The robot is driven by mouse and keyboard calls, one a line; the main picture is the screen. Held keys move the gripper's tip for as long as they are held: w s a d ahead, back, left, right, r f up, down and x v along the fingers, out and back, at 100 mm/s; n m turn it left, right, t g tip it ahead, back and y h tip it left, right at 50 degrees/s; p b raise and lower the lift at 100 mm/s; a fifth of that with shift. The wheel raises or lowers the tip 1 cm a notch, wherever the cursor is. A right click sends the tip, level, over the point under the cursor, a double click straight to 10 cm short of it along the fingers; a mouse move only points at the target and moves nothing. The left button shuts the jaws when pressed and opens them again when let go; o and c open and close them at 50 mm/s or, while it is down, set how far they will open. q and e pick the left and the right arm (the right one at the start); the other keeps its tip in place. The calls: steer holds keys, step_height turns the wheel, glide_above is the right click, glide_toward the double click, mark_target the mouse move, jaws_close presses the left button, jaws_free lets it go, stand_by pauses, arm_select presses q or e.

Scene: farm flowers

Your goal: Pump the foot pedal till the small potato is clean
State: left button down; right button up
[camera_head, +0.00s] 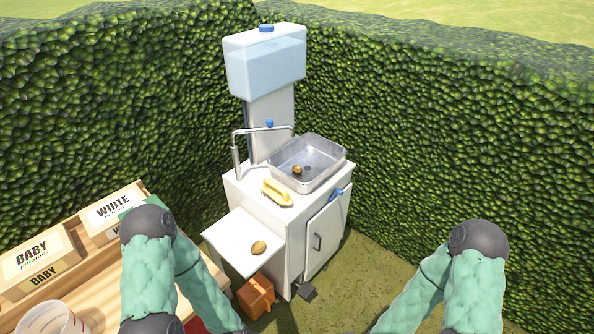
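A small brown potato (297,169) lies in the metal sink basin (330,176), close to the drain. A second, larger-looking brown potato (259,247) lies on the white side shelf (228,243) of the wash stand. A dark foot pedal (306,292) sits at the ground by the front foot of the stand. The bent metal tap (262,130) reaches over the basin's back left edge; I cannot make out running water. Only parts of my two arms show, at the lower left and lower right. Neither gripper is in view.
A clear water tank (266,60) stands above the basin. A yellow brush or sponge (277,193) lies on the stand's top. An orange-brown box (256,296) is under the shelf. A wooden rack with labelled potato bins (40,262) is left. Hedges (450,130) close off the back.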

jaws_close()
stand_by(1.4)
